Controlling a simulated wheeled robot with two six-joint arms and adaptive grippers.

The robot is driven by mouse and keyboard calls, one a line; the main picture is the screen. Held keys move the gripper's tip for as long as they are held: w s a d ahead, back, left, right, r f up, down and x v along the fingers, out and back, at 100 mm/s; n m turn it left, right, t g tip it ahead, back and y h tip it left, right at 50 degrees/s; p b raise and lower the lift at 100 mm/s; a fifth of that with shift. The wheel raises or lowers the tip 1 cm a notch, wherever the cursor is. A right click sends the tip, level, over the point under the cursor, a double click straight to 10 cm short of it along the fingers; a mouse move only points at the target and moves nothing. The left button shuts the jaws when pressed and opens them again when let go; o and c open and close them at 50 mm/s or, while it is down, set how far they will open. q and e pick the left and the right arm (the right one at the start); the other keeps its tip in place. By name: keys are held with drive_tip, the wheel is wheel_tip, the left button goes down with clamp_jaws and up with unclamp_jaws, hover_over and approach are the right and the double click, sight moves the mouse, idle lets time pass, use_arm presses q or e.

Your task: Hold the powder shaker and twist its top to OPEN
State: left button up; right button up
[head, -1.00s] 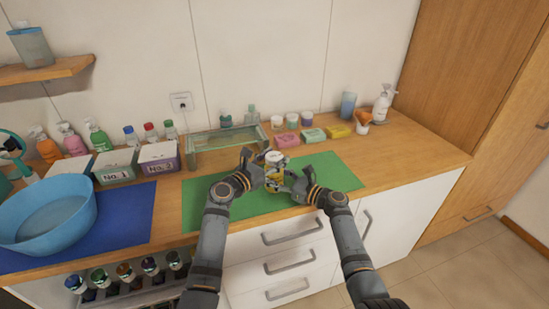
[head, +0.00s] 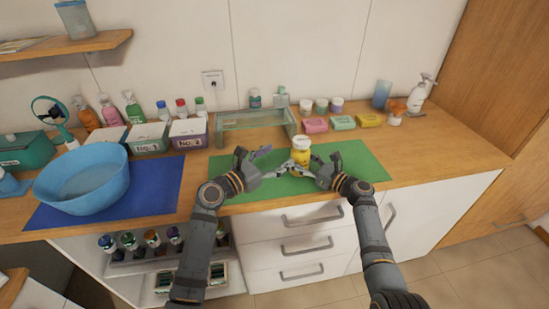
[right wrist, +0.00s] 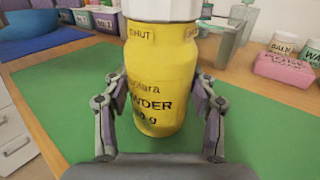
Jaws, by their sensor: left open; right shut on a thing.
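The powder shaker (head: 302,153) has a yellow body and a white top, and stands about upright over the green mat (head: 355,163). My right gripper (right wrist: 160,92) is shut on the body, one finger on each side. My left gripper (head: 274,162) is open and empty, left of the shaker. I cannot tell whether the shaker's base touches the mat.
A glass stand (head: 255,120) is behind the mat. Soap boxes (head: 343,123) and small jars (head: 321,106) stand behind to the right. A blue basin (head: 82,180) and labelled boxes (head: 188,133) are at left. The mat's right part is clear.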

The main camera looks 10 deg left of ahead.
use_arm(q)
drive_tip(key=shift+s+a, duration=0.3)
drive_tip(key=shift+s, duration=0.1)
use_arm(e)
drive_tip(key=o, duration=1.3)
drive_tip(key=v, duration=1.2)
use_arm(q)
drive_tip(key=shift+d, duration=0.1)
use_arm(e)
drive_tip(key=shift+d, duration=0.1)
